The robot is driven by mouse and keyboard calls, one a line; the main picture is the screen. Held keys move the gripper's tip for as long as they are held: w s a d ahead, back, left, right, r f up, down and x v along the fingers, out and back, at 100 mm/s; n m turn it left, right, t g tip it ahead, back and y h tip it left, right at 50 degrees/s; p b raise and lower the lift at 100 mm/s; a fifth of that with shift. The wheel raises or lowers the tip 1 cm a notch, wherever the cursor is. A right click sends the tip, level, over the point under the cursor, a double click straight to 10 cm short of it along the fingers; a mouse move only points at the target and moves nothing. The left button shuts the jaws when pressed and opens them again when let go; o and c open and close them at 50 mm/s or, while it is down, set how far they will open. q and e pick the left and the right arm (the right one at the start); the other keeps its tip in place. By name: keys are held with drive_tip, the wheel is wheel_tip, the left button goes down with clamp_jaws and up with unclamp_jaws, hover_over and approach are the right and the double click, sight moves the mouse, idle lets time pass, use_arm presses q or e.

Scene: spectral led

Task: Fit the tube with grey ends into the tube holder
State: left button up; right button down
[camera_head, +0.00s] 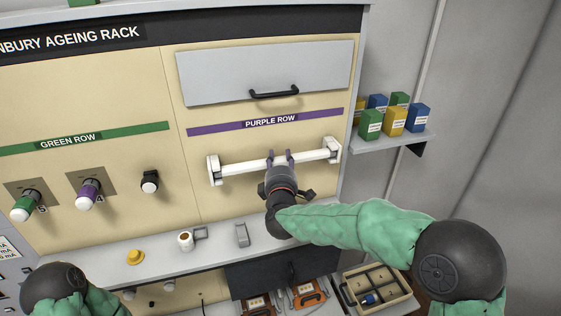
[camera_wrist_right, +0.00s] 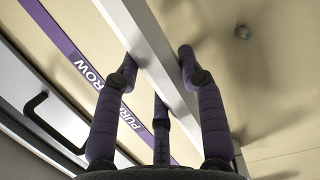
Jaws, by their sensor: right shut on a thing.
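A long white tube (camera_head: 246,168) spans level across the cream panel under the purple strip. At its ends are the white end brackets of the tube holder, the left one (camera_head: 213,170) and the right one (camera_head: 332,149). Whether the tube ends are seated in the brackets, and their grey colour, I cannot tell. My right gripper (camera_head: 281,157) is shut on the tube near its middle. In the right wrist view its purple padded fingers straddle the pale tube (camera_wrist_right: 150,55). My left gripper is out of view; only part of my left arm shows at lower left.
A grey cabinet door (camera_head: 265,72) with a black handle is above. Below is a grey ledge (camera_head: 205,246) with a mug (camera_head: 185,240) and a yellow knob-like item (camera_head: 135,256). A divided tray (camera_head: 378,290) is at lower right; small boxes (camera_head: 395,120) stand on a right shelf.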

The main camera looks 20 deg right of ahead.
drive_tip(key=c, duration=0.7)
unclamp_jaws()
drive_tip(key=shift+s, duration=0.1)
drive_tip(key=v, duration=1.2)
